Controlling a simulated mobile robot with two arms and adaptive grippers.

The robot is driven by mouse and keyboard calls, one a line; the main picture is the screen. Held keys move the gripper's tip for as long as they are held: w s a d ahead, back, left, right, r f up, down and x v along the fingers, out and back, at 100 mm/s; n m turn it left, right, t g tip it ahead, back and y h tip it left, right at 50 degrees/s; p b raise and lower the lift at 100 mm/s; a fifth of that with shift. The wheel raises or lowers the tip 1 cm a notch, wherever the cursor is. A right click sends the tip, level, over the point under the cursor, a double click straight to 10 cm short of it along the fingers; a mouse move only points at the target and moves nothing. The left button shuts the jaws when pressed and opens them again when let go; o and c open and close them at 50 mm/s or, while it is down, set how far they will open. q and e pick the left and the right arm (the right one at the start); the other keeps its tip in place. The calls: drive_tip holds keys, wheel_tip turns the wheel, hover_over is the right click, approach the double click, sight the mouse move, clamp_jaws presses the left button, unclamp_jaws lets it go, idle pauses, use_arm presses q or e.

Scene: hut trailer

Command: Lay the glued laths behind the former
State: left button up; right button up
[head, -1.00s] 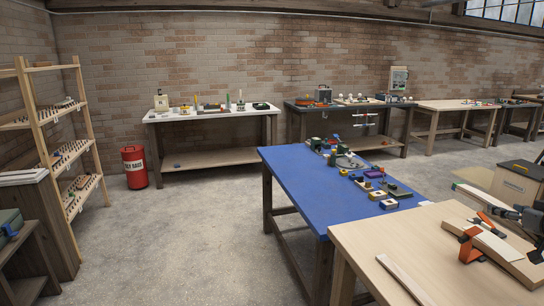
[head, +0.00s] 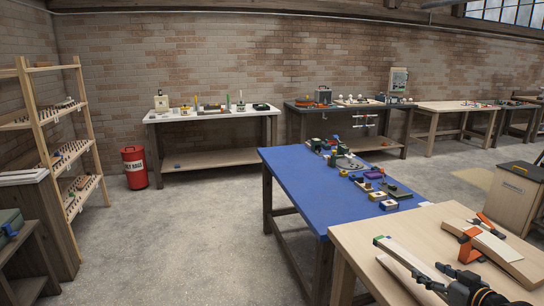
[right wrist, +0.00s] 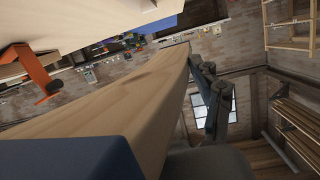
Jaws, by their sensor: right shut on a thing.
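My right gripper (head: 434,279) is shut on a long pale lath (head: 403,253) with a green-tinted far end, above the near wooden bench. The lath also fills the middle of the right wrist view (right wrist: 130,105). A second bare lath (head: 396,270) lies on the bench, partly hidden by the held one. The former (head: 513,268), a thick pale wooden block, lies to the right with a whitish strip (head: 490,243) on it. An orange clamp (head: 467,246) grips its near side, and another orange clamp (head: 484,222) shows behind. My left gripper is not in view.
The near bench top (head: 350,238) is bare at its left corner. A blue-topped table (head: 300,180) with several small parts adjoins behind it. A wooden cabinet (head: 515,195) stands beyond the former. Open floor lies to the left.

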drive_tip(key=s+a+f+n+y, duration=0.2)
drive_tip(key=s+a, duration=0.8)
drive_tip(key=a, duration=0.2)
drive_tip(key=s+a+r+n+g+y, duration=0.1)
drive_tip(key=s+a+r, duration=0.5)
drive_tip(key=s+a, duration=0.55)
drive_tip(key=w+d+f+m+t+h+b, duration=0.1)
drive_tip(key=w+f+m+h+b, duration=0.2)
drive_tip(key=f+m+h+b, duration=0.2)
drive_tip(key=shift+f+m+h+b, duration=0.4)
drive_tip(key=shift+f+h+b, duration=0.4)
drive_tip(key=shift+f+b, duration=1.15)
drive_tip(key=shift+w+d, duration=0.1)
drive_tip(key=shift+d, duration=0.05)
